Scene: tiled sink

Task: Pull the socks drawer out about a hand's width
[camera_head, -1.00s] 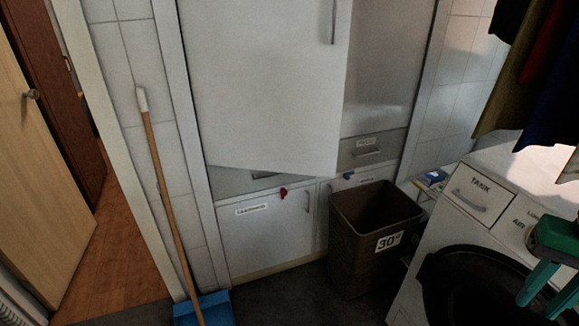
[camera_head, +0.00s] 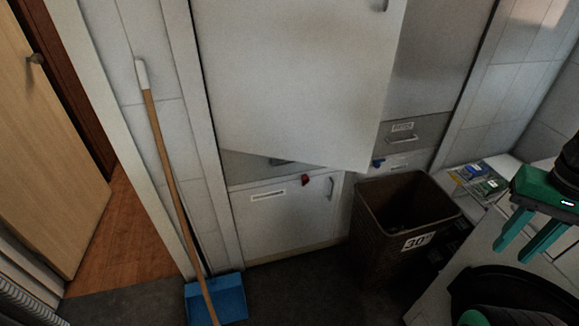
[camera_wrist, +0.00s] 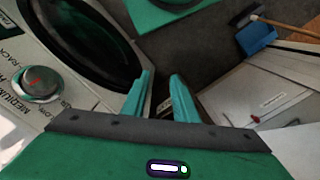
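A grey drawer front (camera_head: 416,126) with a small label and a bar handle (camera_head: 401,140) is in the cabinet, right of the large open door. The label is too blurred to read surely, so I cannot confirm it is the socks drawer. It looks closed. Below it is another labelled front (camera_head: 397,165), partly hidden by the brown bin. My green gripper (camera_head: 512,255) is at the right, over the washing machine, well apart from the drawers. Its fingers are apart and empty, as the wrist view also shows (camera_wrist: 161,76). No drawer handle is clear in the wrist view.
The open white cabinet door (camera_head: 300,80) hangs left of the drawers. A brown bin (camera_head: 375,220) marked 30° stands before them. The washing machine (camera_head: 450,260) is at the right. A broom (camera_head: 168,160) and blue dustpan (camera_head: 217,298) are left.

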